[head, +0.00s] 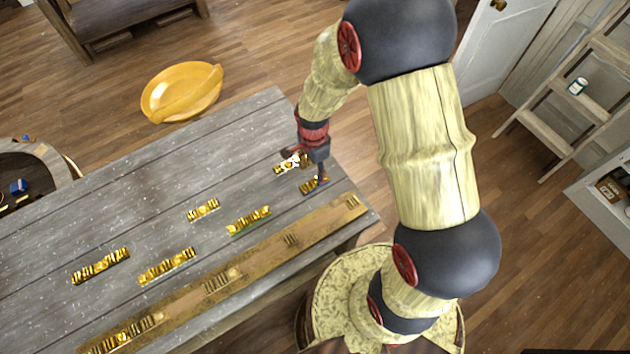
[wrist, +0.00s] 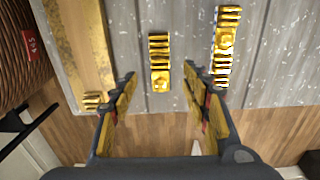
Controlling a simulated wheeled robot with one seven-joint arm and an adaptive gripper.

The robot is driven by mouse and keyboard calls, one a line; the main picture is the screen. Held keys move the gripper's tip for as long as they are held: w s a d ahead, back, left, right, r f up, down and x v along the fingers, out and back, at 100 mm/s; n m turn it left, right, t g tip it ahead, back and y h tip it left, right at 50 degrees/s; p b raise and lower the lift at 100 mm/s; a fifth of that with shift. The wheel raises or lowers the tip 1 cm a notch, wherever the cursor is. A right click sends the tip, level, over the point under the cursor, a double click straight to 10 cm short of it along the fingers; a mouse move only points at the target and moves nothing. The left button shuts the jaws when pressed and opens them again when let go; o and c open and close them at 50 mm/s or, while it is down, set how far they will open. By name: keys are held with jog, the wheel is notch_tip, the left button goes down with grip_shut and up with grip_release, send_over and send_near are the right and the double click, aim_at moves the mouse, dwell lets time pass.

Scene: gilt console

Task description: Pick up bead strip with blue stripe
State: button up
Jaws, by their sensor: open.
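Several gilt bead strips lie on the grey plank table (head: 130,215). One short strip (head: 311,186) lies near the table's right end, beside my gripper (head: 307,167); I cannot make out a clear blue stripe on it. In the wrist view, a short gold strip (wrist: 160,62) lies ahead of and between the open fingers of my gripper (wrist: 160,76). A second strip (head: 291,163) with white patches lies close by and shows in the wrist view (wrist: 227,45) beyond the right finger. My gripper is open and empty above the table.
Other strips (head: 203,209), (head: 248,220), (head: 167,265) and (head: 101,266) lie further left. A brown gilt rail (head: 260,255) with bead pieces runs along the front edge. A yellow basin (head: 160,98) stands behind the table, and a ladder (head: 545,123) at right.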

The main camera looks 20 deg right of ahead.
aim_at(315, 181)
jog(key=f, duration=0.6)
jog(key=shift+d+f, duration=0.2)
jog(key=shift+c, duration=0.9)
grip_shut()
jog(key=shift+r, duration=0.1)
